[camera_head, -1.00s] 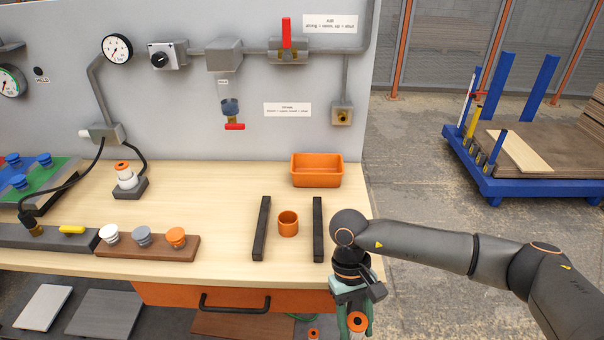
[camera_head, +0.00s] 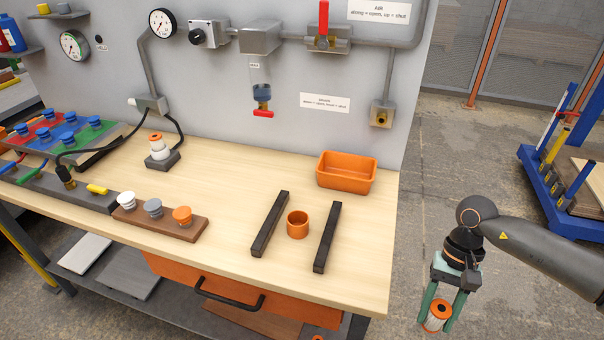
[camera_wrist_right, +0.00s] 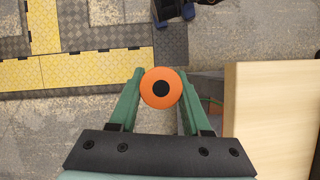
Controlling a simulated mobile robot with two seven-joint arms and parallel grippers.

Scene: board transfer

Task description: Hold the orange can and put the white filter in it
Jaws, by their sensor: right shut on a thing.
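The orange can (camera_head: 298,231) stands upright and open-topped on the bench, between two dark bars, with nothing gripping it. My right gripper (camera_head: 438,314) is off the bench's right end, over the floor, pointing down. It is shut on the white filter (camera_head: 437,320), which has a pleated white side and orange end caps. In the right wrist view the filter's orange cap (camera_wrist_right: 161,88) with a dark centre sits between the green fingers. My left gripper is not in view.
Dark bars (camera_head: 270,224) and (camera_head: 327,238) flank the can. An orange bin (camera_head: 346,173) stands behind them on the bench (camera_head: 230,265). A brown block (camera_head: 160,224) with coloured knobs lies to the left. A blue cart (camera_head: 545,165) stands at the right. Floor is clear around my gripper.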

